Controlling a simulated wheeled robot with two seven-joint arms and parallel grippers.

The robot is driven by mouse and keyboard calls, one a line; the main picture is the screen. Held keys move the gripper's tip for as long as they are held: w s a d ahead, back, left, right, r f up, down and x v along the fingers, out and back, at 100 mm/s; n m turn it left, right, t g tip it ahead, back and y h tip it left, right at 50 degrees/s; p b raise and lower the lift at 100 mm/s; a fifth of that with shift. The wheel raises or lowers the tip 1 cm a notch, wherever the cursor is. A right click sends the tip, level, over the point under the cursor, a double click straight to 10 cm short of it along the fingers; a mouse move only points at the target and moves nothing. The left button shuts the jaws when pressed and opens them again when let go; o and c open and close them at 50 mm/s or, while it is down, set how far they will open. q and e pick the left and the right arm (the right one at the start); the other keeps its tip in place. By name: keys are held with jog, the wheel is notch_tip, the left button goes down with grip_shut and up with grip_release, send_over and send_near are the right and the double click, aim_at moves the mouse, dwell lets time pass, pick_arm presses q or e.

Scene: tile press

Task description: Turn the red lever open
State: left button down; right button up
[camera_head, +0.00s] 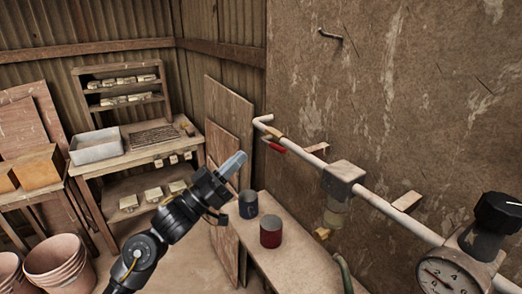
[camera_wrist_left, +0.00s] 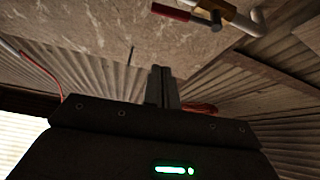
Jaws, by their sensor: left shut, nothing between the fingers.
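The red lever (camera_head: 274,147) sits on a small brass valve (camera_head: 275,132) near the far left end of the white wall pipe. The red lever (camera_wrist_left: 171,12) and the brass valve (camera_wrist_left: 214,10) also show at the top of the left wrist view. My left gripper (camera_head: 236,160) is shut and empty, a little left of and below the lever in the head view, apart from it. Its closed fingers (camera_wrist_left: 163,86) show in the left wrist view, below the lever. My right gripper is in neither view.
The white pipe (camera_head: 375,200) runs along the wall with a grey box, a pressure gauge (camera_head: 446,277) and a black knob (camera_head: 498,213). A dark can (camera_head: 248,204) and a red can (camera_head: 270,232) stand on a bench (camera_head: 310,262) below. Wooden boards lean behind my left gripper.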

aim_at(268, 143)
pick_arm(q)
jog(key=w+d+p, duration=0.1)
jog(key=d, duration=0.1)
jog(key=w+d+r+p, duration=0.1)
jog(key=w+d+p, duration=0.1)
jog(key=d, duration=0.1)
jog(key=w+d+r+p, duration=0.1)
jog(key=w+d+p, duration=0.1)
jog(key=shift+w+d+r, duration=0.15)
jog(key=shift+w+r, duration=0.05)
jog(key=shift+w, duration=0.05)
jog(key=shift+d+f+p, duration=0.1)
jog(key=shift+f+p, duration=0.25)
jog(key=shift+f, duration=0.35)
